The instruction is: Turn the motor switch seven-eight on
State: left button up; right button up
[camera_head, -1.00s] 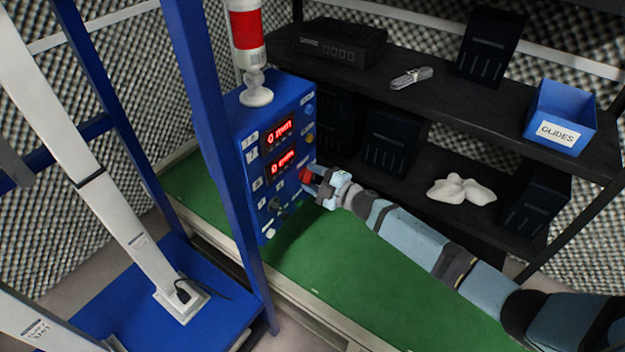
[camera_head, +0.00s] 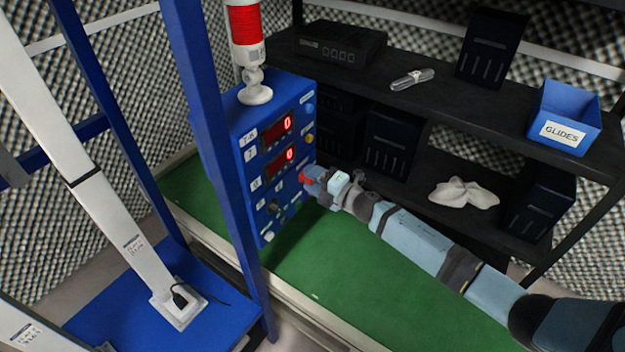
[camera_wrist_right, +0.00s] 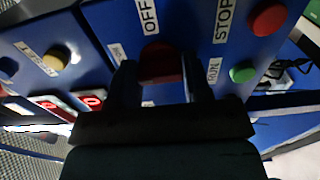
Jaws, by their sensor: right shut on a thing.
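The blue control box (camera_head: 257,225) stands on the green surface, with two lit red displays, the upper one (camera_head: 278,130) and the lower one (camera_head: 283,162), both reading 0. A red rotary switch (camera_wrist_right: 160,62) shows in the right wrist view, with an OFF label above it; part of another label is at its left. My right gripper (camera_head: 311,180) is at the box's right side, its fingers closed on either side of the red switch; it also shows in the wrist view (camera_wrist_right: 160,85). The fingers partly hide the switch, and its exact setting is unclear. My left gripper is not in view.
In the wrist view, a red STOP button (camera_wrist_right: 268,20) and a green RUN button (camera_wrist_right: 242,73) sit right of the switch. A blue post (camera_head: 215,150) stands before the box. A dark shelf (camera_head: 440,100) holds a blue GLIDES bin (camera_head: 565,110). The green surface (camera_head: 330,260) is clear.

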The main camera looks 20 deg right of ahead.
dwell(0.3)
jog(key=o, duration=0.9)
jog(key=v, duration=1.4)
jog(key=shift+w, duration=0.1)
